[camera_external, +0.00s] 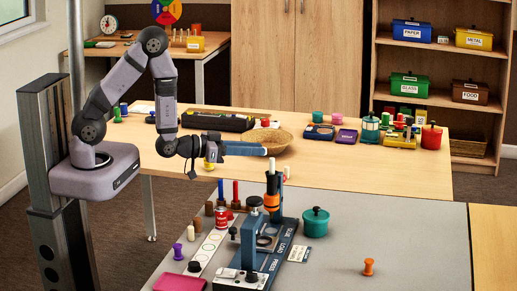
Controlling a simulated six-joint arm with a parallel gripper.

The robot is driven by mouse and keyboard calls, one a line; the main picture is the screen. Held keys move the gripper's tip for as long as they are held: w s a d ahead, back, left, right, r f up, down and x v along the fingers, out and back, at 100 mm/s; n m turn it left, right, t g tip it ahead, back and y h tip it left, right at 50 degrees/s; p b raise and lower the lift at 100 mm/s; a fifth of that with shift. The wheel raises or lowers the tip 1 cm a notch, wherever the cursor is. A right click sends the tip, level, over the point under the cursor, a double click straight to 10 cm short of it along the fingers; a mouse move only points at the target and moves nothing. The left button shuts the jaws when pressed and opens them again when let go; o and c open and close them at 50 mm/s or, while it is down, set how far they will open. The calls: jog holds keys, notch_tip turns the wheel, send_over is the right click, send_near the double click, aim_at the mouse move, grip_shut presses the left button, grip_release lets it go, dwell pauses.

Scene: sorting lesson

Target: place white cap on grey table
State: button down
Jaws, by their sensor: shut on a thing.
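My gripper (262,151) reaches out to the right, with its blue fingers over the near part of the wooden table. It is shut on a small white piece (272,164) at the fingertips, which looks like the white cap; it is small and partly hidden by the fingers. The held piece is in the air, above the upright post of the blue press. The grey table (410,235) is in front, lower in the picture, with a broad bare area to its right.
A wicker basket (278,134) sits behind my gripper on the wooden table (385,180).

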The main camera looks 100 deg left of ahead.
jog(key=s+a+r+n+g+y+b, duration=0.1)
jog(key=s+a+n+g+y+b, duration=0.15)
jog(key=s+a, duration=0.45)
jog(key=s+a+n+g+y+b, duration=0.2)
jog(key=s+a+n+g+y, duration=0.1)
jog(key=a, duration=0.7)
jog(key=n+g+y, duration=0.1)
jog(key=n+g, duration=0.1)
jog(key=g, duration=0.1)
send_over(233, 168)
jog(key=shift+s+a+f, duration=0.1)
jog(key=shift+a+f, duration=0.05)
jog(key=shift+f, duration=2.45)
jog(key=shift+f, duration=0.1)
jog(key=shift+f, duration=4.7)
jog(key=shift+f+b, duration=0.2)
jog(key=shift+b, duration=0.1)
jog(key=c, duration=1.6)
grip_release()
